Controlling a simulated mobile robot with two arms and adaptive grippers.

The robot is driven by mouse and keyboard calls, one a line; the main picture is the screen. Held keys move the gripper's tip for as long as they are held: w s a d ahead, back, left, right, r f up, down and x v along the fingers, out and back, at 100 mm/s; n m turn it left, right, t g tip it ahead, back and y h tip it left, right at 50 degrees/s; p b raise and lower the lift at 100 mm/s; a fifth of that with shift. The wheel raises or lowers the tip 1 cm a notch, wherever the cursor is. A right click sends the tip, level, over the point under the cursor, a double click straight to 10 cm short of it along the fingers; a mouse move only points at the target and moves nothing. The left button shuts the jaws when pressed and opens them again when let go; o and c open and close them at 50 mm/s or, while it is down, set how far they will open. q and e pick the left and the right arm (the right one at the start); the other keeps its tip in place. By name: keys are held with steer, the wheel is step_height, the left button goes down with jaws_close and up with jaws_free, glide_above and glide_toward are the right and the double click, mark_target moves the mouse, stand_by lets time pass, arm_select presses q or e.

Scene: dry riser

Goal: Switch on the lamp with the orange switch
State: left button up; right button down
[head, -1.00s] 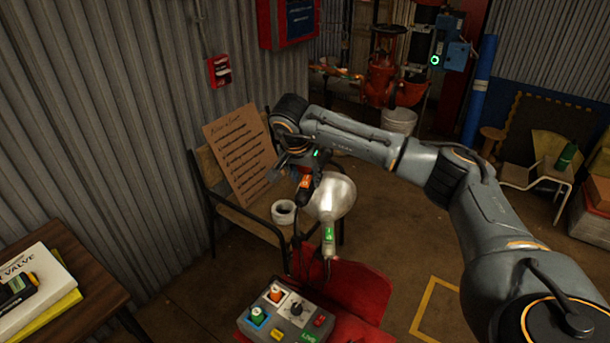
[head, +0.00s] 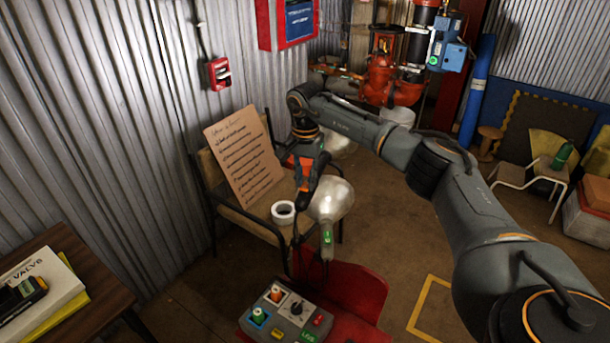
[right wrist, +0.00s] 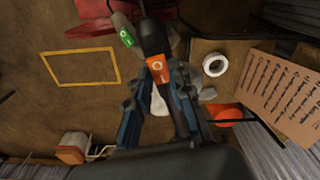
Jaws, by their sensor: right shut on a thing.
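The lamp with the orange switch has a dark handle (right wrist: 151,38). Its orange switch (right wrist: 159,69), marked O and I, faces the right wrist camera. My right gripper (right wrist: 162,78) is shut on this lamp's handle, with a finger on each side near the switch. In the head view my right gripper (head: 305,172) covers much of that lamp. A second lamp with a green switch (head: 326,238) hangs close by; its round, shiny head (head: 331,200) is just right of the gripper. The green switch also shows in the right wrist view (right wrist: 127,37). My left gripper is out of view.
A control box (head: 287,319) with coloured buttons and a knob sits on a red seat (head: 352,290) below the lamps. Behind is a bench (head: 262,224) with a white tape roll (head: 283,212) and a cardboard sign (head: 243,158). A wooden table (head: 92,308) stands at left.

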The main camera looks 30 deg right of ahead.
mark_target(306, 185)
stand_by(0.3)
steer(key=c, duration=1.2)
jaws_free()
steer(key=shift+r, duration=0.1)
step_height(306, 185, up, 12)
steer(key=shift+d, duration=0.1)
